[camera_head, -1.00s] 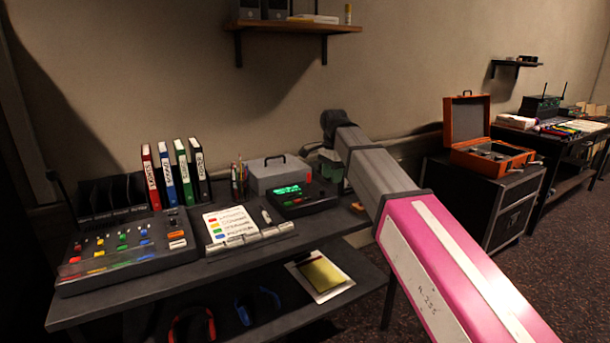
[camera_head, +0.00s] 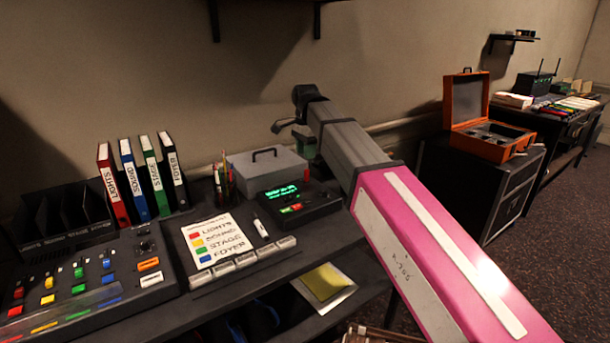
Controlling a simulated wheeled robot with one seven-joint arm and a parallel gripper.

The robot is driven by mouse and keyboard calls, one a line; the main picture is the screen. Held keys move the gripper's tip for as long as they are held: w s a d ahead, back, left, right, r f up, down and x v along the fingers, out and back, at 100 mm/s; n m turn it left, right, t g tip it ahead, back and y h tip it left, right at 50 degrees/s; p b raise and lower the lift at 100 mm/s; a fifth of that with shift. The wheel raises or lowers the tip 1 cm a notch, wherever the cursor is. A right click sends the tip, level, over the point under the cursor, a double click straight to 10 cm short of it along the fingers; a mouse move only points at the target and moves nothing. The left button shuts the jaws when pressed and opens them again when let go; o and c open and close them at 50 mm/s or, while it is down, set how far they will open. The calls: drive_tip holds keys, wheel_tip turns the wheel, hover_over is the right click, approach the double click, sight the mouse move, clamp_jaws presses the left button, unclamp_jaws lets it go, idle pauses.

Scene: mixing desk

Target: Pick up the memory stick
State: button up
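A small white stick-shaped object (camera_head: 261,227) lies on the mixing desk (camera_head: 165,311), just right of the printed label card (camera_head: 222,239). It may be the memory stick, but it is too small to be sure. My arm reaches in from the lower right. My gripper (camera_head: 281,126) is at its far end, above and behind the desk near the wall, well apart from the white object. The gripper is small and seen partly from behind, so its opening does not show.
Red, blue, green and black binders (camera_head: 143,178) stand at the back left. A grey cash box (camera_head: 266,168) and a black unit with a green display (camera_head: 288,204) stand behind the white object. An orange case (camera_head: 488,141) sits on a cabinet at right.

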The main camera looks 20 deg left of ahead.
sight(307, 170)
wheel_tip(307, 170, down, 4)
drive_tip(key=shift+s+d+f, duration=0.1)
drive_tip(key=shift+f, duration=1.2)
drive_tip(key=shift+s+d+f, duration=0.1)
drive_tip(key=shift+f, duration=1.2)
drive_tip(key=shift+c, duration=0.3)
clamp_jaws()
